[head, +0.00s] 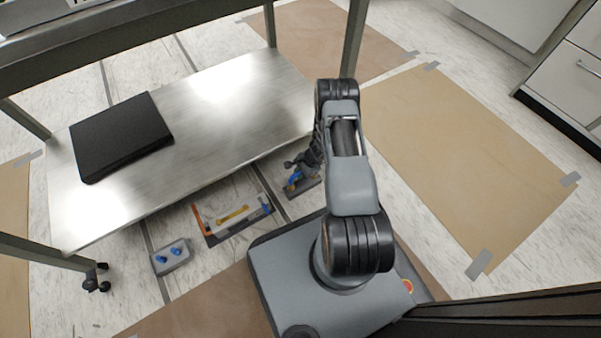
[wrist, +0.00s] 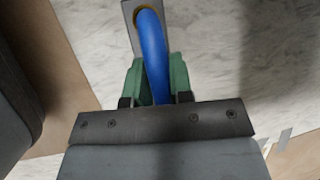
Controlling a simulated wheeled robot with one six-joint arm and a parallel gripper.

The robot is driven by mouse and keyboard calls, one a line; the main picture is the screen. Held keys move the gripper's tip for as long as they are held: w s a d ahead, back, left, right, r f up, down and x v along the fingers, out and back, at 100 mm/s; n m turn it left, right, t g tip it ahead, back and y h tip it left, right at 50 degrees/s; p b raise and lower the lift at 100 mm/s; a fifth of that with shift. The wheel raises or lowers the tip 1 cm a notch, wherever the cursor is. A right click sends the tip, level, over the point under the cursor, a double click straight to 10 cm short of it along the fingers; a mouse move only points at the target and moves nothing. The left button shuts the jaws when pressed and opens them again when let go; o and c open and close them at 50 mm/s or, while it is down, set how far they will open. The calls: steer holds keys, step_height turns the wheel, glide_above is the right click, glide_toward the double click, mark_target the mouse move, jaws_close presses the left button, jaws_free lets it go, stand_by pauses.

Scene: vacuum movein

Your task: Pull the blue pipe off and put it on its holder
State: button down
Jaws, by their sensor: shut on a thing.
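The blue pipe (wrist: 152,50) is a curved tube in the wrist view. It also shows as a small blue patch (head: 292,182) in the head view, low beside the shelf edge. My gripper (wrist: 157,78) has its green fingers on both sides of the pipe and is shut on it. The pipe's far end meets a brass-coloured ring on a grey plate (wrist: 128,12); I cannot tell whether it is seated there. In the head view my gripper (head: 296,168) is small and partly dark. I cannot tell which thing is the pipe's holder.
A steel table shelf (head: 220,110) bears a black flat box (head: 120,135). On the floor are a tray (head: 212,238) with a yellow tool (head: 232,215) and a grey block (head: 165,265) with blue pieces. Table legs stand around. Brown floor sheets at right are clear.

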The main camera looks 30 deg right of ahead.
steer(key=shift+f+b, duration=0.45)
steer(key=shift+b, duration=0.15)
stand_by(0.3)
steer(key=c, duration=0.9)
jaws_free()
steer(key=p+v, duration=0.6)
steer(key=v, duration=0.8)
steer(key=shift+a, duration=0.1)
